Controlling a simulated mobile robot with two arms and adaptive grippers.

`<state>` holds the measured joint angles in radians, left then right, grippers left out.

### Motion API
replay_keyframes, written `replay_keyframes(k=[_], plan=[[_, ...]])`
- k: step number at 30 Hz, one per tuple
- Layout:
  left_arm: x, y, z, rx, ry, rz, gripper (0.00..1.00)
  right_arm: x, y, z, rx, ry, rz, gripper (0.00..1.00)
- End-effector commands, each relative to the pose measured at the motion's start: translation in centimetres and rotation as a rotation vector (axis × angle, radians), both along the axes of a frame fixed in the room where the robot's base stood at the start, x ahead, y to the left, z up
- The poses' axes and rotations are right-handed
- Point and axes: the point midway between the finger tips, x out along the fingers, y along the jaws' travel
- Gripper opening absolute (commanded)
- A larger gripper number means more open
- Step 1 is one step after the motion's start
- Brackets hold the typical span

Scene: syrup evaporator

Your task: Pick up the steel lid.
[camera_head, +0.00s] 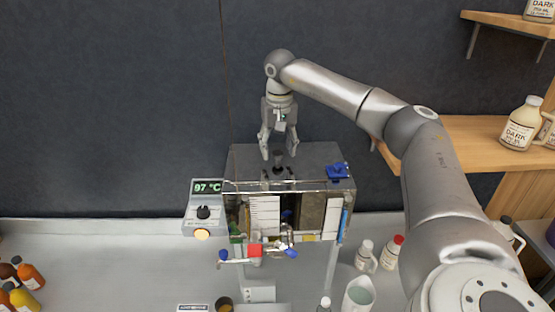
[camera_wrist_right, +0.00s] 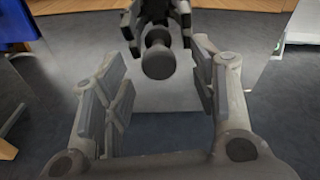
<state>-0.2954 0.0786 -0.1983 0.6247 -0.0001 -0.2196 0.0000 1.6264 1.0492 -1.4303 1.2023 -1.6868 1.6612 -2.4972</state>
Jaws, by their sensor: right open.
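The steel lid (camera_head: 315,157) is a flat grey sheet lying on top of the evaporator, with a dark knob (camera_head: 278,160) standing up from it. My right gripper (camera_head: 279,153) points down over the lid, open and empty, with its fingertips either side of the knob in the head view. In the right wrist view the knob (camera_wrist_right: 158,60) shows between and beyond the open fingers of the right gripper (camera_wrist_right: 160,85), apart from both. The lid (camera_wrist_right: 80,52) spreads behind it, with a dark reflection at the top. My left gripper is not in view.
A blue object (camera_head: 337,172) sits at the lid's right corner. A temperature display box (camera_head: 203,212) reading 97 °C stands left of the evaporator. Several bottles and a jug (camera_head: 358,295) stand on the grey bench (camera_head: 130,255). Wooden shelves (camera_head: 470,135) are at the right.

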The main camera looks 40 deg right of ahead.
Motion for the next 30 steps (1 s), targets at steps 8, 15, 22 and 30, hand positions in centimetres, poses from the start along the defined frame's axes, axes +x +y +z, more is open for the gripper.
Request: replay_keyframes(k=[8, 15, 22, 30], plan=[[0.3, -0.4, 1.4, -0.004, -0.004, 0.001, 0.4, 0.2, -0.2, -2.5, 0.001, 0.0, 0.0, 0.54], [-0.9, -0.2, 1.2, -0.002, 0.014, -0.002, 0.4, 0.3, -0.2, -2.6, 0.0, -0.001, 0.0, 0.48], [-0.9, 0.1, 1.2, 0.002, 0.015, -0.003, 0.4, 0.3, -0.2, -2.5, 0.0, -0.001, 0.0, 0.18], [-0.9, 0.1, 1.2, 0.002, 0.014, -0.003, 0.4, 0.3, -0.2, -2.4, 0.001, -0.003, 0.0, 0.0]])
